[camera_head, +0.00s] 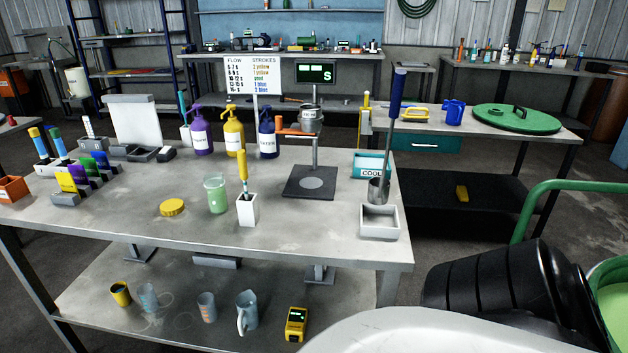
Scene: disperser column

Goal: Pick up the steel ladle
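The steel ladle (379,189) stands near the right end of the workbench, with its metal cup low and its long dark-blue handle (396,92) pointing up, slightly tilted. Its cup is at the back edge of a small white open tray (380,232); I cannot tell whether it rests in the tray or behind it. A teal box (361,163) labelled COOL stands just behind and left of the cup. Neither of my grippers shows in the head view.
On the workbench (300,228) are a white holder (247,210) with a yellow-handled tool, a green beaker (216,192), a stand with a metal pot (311,122) and pump bottles (234,131). A large black ribbed object (495,285) and a green-rimmed vessel (607,295) stand at lower right.

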